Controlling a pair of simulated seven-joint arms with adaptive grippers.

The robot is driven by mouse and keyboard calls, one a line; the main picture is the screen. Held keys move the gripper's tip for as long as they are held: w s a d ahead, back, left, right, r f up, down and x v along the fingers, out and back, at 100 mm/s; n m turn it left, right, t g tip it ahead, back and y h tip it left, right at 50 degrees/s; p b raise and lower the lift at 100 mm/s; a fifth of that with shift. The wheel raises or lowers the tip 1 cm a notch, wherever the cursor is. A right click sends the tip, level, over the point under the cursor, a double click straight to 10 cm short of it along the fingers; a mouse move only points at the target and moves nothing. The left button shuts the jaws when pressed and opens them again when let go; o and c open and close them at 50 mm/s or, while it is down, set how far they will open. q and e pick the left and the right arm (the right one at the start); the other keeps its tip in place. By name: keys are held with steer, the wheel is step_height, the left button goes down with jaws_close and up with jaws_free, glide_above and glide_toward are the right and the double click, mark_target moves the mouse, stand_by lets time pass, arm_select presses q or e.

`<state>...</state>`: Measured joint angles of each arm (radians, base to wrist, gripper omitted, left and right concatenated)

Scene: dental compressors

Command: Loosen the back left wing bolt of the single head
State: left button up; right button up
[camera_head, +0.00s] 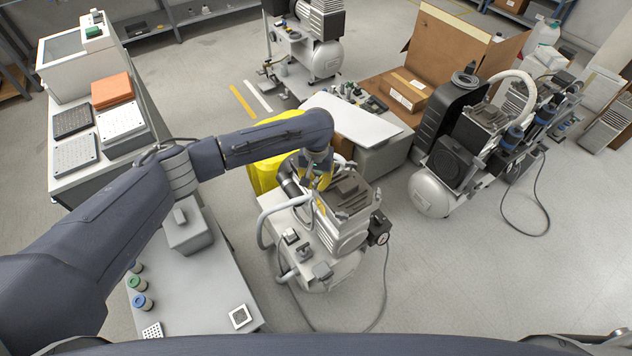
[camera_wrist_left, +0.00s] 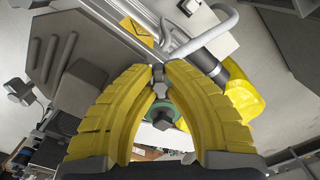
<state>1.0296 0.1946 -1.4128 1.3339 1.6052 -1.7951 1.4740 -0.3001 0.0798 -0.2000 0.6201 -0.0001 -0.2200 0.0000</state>
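The single-head compressor (camera_head: 342,232) stands in the middle of the head view, with a ribbed dark top and a pale body. My left arm reaches over it from the left. My left gripper (camera_head: 322,184) has yellow fingers at the back left of the compressor's head. In the left wrist view, the fingertips of the left gripper (camera_wrist_left: 161,70) close in on a small grey wing bolt (camera_wrist_left: 160,81) from both sides. A green ring with a dark centre (camera_wrist_left: 163,114) shows between the fingers. In the head view the bolt is hidden by the gripper. My right gripper is out of view.
A grey bench (camera_head: 205,285) with small coloured caps is at lower left. A yellow bin (camera_head: 264,172) stands just behind the compressor. Another compressor (camera_head: 432,190) and an open cardboard box (camera_head: 440,50) are at right. The floor at lower right is clear, apart from a cable.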

arm_select(q)
steer(key=o, duration=0.4)
steer(key=shift+o, duration=0.2)
steer(key=shift+m, duration=0.3)
